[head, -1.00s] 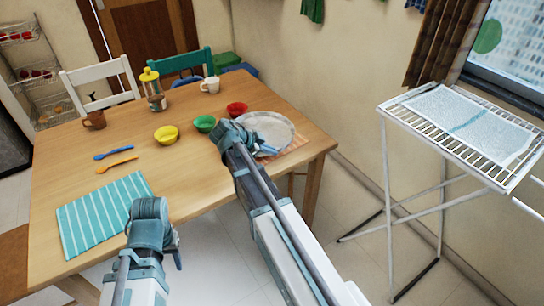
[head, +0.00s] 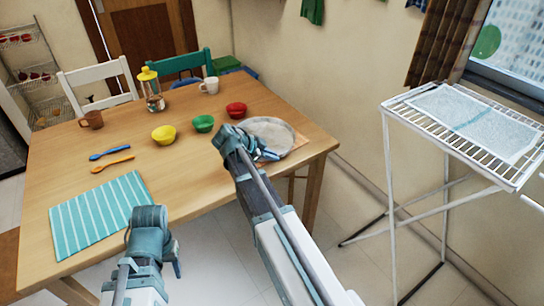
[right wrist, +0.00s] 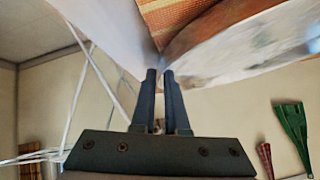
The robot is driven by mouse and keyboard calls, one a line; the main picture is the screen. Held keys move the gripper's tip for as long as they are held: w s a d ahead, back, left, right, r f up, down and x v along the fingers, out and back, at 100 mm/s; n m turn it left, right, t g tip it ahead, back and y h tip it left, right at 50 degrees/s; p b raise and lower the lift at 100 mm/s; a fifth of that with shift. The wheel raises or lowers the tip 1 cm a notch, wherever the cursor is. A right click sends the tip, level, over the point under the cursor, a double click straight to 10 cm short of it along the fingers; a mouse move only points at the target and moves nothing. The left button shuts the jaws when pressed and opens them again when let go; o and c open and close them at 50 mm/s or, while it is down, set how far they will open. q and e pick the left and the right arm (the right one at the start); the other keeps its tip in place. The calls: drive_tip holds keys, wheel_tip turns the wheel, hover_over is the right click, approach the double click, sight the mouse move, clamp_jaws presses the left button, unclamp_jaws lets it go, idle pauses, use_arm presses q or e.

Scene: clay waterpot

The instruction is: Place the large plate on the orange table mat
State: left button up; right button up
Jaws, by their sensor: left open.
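The large plate (head: 272,132) is pale grey-white and lies at or just above the orange table mat (head: 300,143) at the table's right corner; I cannot tell whether they touch. My right gripper (head: 266,155) is at the plate's near edge. In the right wrist view, the fingers of my right gripper (right wrist: 160,75) are close together at the edge of the plate (right wrist: 250,40), with the orange mat (right wrist: 165,18) beyond. My left gripper (head: 177,262) is open and empty off the table's front edge, its fingers mostly hidden by the wrist.
A teal striped mat (head: 97,215) lies on the wooden table (head: 190,180). Yellow (head: 164,135), green (head: 203,123) and red (head: 236,110) bowls stand left of the plate. A white drying rack (head: 460,130) stands right, apart from the table.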

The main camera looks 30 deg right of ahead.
drive_tip(key=shift+o, duration=1.2)
drive_tip(key=shift+r, duration=0.15)
drive_tip(key=p+v, duration=0.8)
drive_tip(key=v, duration=0.3)
drive_tip(key=s+a+f+n+y, duration=0.3)
drive_tip(key=s+a+n+y, duration=0.1)
drive_tip(key=s+a+n, duration=0.6)
drive_tip(key=s+a+f+n+g+y, duration=0.1)
drive_tip(key=s+a+f+n+y, duration=0.2)
drive_tip(key=s+a+n, duration=0.6)
drive_tip(key=a+n+y, duration=0.1)
drive_tip(key=a+n, duration=0.2)
drive_tip(key=n, duration=0.2)
drive_tip(key=shift+s+a+g, duration=0.3)
drive_tip(key=shift+s+a, duration=0.05)
drive_tip(key=shift+s, duration=0.05)
wheel_tip(320, 180, up, 8)
drive_tip(key=p, duration=0.8)
drive_tip(key=shift+f, duration=0.2)
